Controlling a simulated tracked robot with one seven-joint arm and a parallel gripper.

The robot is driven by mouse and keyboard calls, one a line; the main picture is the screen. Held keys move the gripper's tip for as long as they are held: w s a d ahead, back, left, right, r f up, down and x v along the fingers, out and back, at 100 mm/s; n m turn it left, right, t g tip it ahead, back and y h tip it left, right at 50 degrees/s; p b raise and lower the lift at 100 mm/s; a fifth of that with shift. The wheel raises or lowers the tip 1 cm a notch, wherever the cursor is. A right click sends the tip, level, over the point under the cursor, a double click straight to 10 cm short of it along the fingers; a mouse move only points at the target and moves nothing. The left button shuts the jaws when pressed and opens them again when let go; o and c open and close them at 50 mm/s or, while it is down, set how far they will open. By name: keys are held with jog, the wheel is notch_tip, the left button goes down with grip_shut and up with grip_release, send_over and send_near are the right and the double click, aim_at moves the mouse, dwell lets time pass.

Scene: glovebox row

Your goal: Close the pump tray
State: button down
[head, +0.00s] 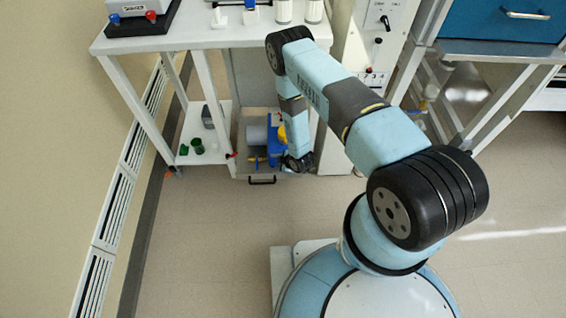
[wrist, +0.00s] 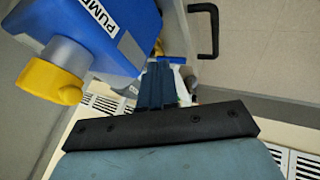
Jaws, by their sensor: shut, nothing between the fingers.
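The pump tray (head: 244,166) is low under the white bench and stands pulled out, with a black handle (head: 262,181) on its front. A blue pump (head: 272,148) with a grey cylinder sits in it. My gripper (head: 299,164) is at the tray's front right corner, pointing down, partly hiding the pump's right side. In the wrist view my gripper (wrist: 158,84) has its dark fingers together and empty. The pump (wrist: 118,22) with its yellow cap fills the upper left there, and the handle (wrist: 205,30) is beyond the fingertips, apart from them.
Green cups (head: 197,146) stand on a low shelf left of the tray. The white bench top (head: 180,40) is above, with a bench leg (head: 142,112) to the left. A blue drawer unit (head: 500,22) stands right. The floor in front is clear.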

aim_at(278, 148)
jog(key=shift+w+a+f, duration=0.1)
jog(key=shift+w+f, duration=0.2)
jog(key=shift+w, duration=0.55)
jog(key=shift+w+a+f, duration=0.1)
jog(key=shift+w+f, duration=0.15)
jog(key=shift+w, duration=0.55)
jog(key=shift+w+a+f, duration=0.1)
jog(key=shift+w+f, duration=0.2)
jog(key=shift+w, duration=0.55)
jog(key=w, duration=0.5)
jog(key=shift+d, duration=0.1)
jog(key=shift+s, duration=0.15)
